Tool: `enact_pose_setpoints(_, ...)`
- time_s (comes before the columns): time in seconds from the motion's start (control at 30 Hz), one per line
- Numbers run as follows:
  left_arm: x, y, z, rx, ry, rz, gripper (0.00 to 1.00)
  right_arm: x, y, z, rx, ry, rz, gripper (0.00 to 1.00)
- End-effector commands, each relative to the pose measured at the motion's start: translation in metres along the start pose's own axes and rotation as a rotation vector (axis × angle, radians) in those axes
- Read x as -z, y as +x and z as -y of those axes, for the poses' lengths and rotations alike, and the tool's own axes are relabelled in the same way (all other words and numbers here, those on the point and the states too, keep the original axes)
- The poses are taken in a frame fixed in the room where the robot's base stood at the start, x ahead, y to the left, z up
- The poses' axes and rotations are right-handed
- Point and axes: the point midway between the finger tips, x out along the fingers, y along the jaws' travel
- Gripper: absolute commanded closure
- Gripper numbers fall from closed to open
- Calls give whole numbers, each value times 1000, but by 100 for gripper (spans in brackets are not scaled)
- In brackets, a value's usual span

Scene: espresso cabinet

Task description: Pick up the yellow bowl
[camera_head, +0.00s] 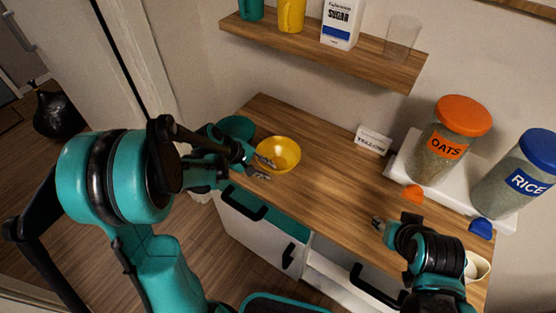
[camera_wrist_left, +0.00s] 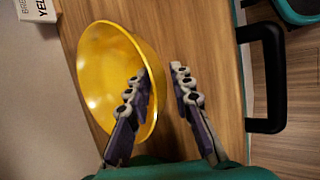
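The yellow bowl (camera_head: 287,152) stands upright on the left part of the wooden counter. It looks empty in the left wrist view (camera_wrist_left: 95,75). My left gripper (camera_head: 268,170) is open at the bowl's near side. In the left wrist view, one finger of the left gripper (camera_wrist_left: 160,73) lies over the bowl's inside and the other is outside, over bare wood, so the rim lies between them. I cannot tell whether a finger touches the bowl. My right gripper (camera_head: 378,223) hangs over the counter's front right, away from the bowl; its opening is too small to judge.
A teal bowl (camera_head: 236,126) is partly hidden behind my left gripper. A label card (camera_head: 374,140), an oats jar (camera_head: 448,140) and a rice jar (camera_head: 515,180) stand to the right. A shelf (camera_head: 310,50) hangs above. Drawers with black handles lie below. The counter's middle is clear.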

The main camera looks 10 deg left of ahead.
Motion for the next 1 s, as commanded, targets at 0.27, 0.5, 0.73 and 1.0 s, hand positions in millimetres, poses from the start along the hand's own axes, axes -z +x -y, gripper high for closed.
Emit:
enact_pose_setpoints(0.27,0,-1,0,0,0,0,100,0,0,0,0,0,0,60)
enact_pose_setpoints(0.5,0,-2,0,1,1,0,100,1,-1,0,0,0,0,60)
enact_pose_setpoints(0.73,-6,-18,-11,0,1,0,100,7,-10,0,0,0,0,60)
enact_pose_setpoints(1.0,-53,-42,-32,2,5,3,100,20,-28,0,0,0,0,60)
